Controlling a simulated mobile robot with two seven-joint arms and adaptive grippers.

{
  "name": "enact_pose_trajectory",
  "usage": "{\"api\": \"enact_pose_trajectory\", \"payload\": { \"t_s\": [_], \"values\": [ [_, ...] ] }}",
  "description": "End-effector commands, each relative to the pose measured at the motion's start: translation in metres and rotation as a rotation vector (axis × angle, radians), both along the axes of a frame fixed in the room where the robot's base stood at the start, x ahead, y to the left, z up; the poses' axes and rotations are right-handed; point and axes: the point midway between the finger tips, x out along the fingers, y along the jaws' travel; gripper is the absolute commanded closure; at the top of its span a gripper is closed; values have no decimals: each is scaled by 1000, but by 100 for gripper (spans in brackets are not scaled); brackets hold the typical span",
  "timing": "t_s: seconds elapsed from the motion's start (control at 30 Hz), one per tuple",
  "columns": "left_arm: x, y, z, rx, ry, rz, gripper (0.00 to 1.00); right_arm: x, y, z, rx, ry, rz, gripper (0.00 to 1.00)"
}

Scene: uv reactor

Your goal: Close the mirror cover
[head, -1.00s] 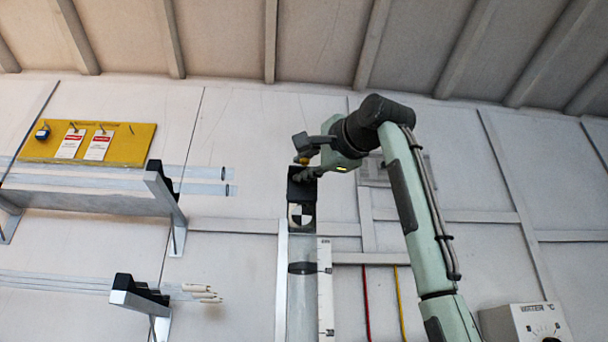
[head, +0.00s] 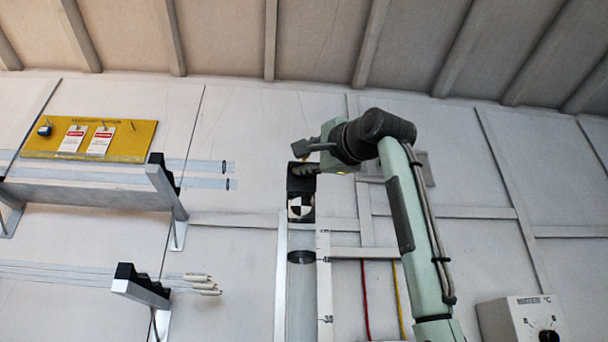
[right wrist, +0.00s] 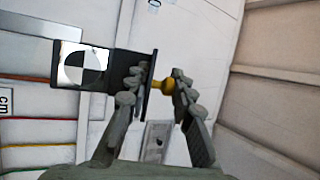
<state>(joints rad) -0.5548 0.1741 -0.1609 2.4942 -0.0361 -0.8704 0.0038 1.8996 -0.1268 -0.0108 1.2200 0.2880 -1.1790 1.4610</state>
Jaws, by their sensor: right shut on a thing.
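A black box-shaped head (head: 301,184) with a black-and-white quartered target (head: 301,207) sits atop a clear upright tube. In the right wrist view, the target (right wrist: 85,66) faces the camera at the left. A thin black plate (right wrist: 151,84), which looks like the mirror cover, stands at the box's end with a yellow knob (right wrist: 162,86) on its outer side. My right gripper (head: 304,168) is at the head's top; in the right wrist view its fingers (right wrist: 158,88) are shut on the cover, around plate and knob. Whether the cover is fully closed cannot be told. My left gripper is out of view.
The clear tube (head: 301,300) stands beside a white scale strip (head: 324,290). Metal brackets (head: 165,185) with rods and a yellow tag board (head: 88,139) are at the left. Red and yellow cables hang on the wall.

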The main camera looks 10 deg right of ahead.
Motion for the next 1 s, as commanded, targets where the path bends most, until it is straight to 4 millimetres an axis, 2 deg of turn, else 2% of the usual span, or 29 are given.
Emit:
{"api": "enact_pose_trajectory", "payload": {
  "t_s": [0.03,0.13,0.17,0.3,0.67,0.83,1.0],
  "values": [
    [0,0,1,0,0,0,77,-4,-2,5,6,-14,-1,100],
    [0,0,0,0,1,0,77,-4,-2,5,6,-14,-1,100],
    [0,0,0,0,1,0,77,-4,-2,6,6,-14,-1,75],
    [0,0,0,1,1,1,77,-3,-1,4,4,-11,0,59],
    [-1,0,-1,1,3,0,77,-5,-2,1,3,-6,0,59],
    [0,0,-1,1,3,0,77,-25,-11,-8,3,-9,-1,59],
    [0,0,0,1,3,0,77,-58,-26,-20,5,-10,0,59]
  ]
}}
